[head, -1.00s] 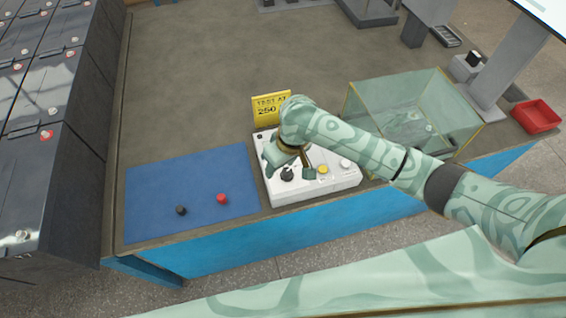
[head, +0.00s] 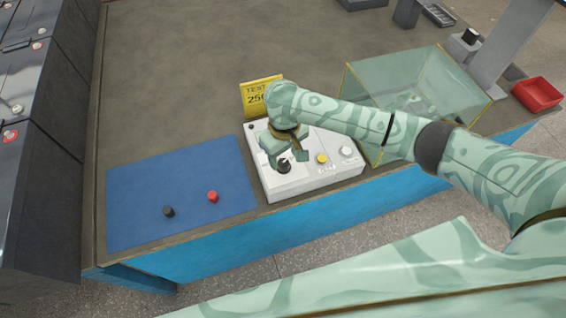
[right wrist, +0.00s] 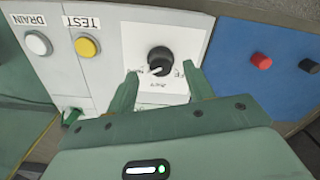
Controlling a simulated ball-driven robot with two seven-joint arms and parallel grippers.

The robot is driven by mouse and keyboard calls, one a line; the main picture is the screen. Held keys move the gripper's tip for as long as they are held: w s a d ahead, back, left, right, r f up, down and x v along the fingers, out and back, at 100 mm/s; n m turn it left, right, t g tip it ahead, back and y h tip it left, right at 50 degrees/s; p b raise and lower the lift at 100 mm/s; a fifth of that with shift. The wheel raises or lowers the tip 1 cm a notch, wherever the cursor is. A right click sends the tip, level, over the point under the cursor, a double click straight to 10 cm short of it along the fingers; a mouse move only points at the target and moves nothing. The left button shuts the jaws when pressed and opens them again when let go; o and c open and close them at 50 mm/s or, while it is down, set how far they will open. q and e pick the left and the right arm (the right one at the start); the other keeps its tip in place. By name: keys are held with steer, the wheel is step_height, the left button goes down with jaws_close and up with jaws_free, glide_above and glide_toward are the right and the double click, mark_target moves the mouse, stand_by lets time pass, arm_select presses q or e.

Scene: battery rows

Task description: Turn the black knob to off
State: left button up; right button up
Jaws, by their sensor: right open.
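The black knob (head: 284,167) sits on a white plate at the left part of the light control box. In the right wrist view the knob (right wrist: 160,59) has a pale pointer mark towards the picture's lower left; the small print around it is too blurred to read. My right gripper (head: 288,159) is over the box at the knob. In its wrist view, my open right gripper (right wrist: 160,72) has one finger to each side, with the knob just ahead between the tips. I cannot tell whether a finger touches it. My left gripper is not in view.
A yellow TEST button (right wrist: 87,46) and white DRAIN button (right wrist: 38,43) are beside the knob plate. A yellow sign (head: 254,98) stands behind the box. A blue mat (head: 150,185) holds a red cap (head: 212,196) and black cap (head: 168,211). A glass case (head: 440,80) stands right.

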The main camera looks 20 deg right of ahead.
mark_target(284, 165)
steer(key=shift+f+b, duration=0.45)
steer(key=shift+f, duration=0.9)
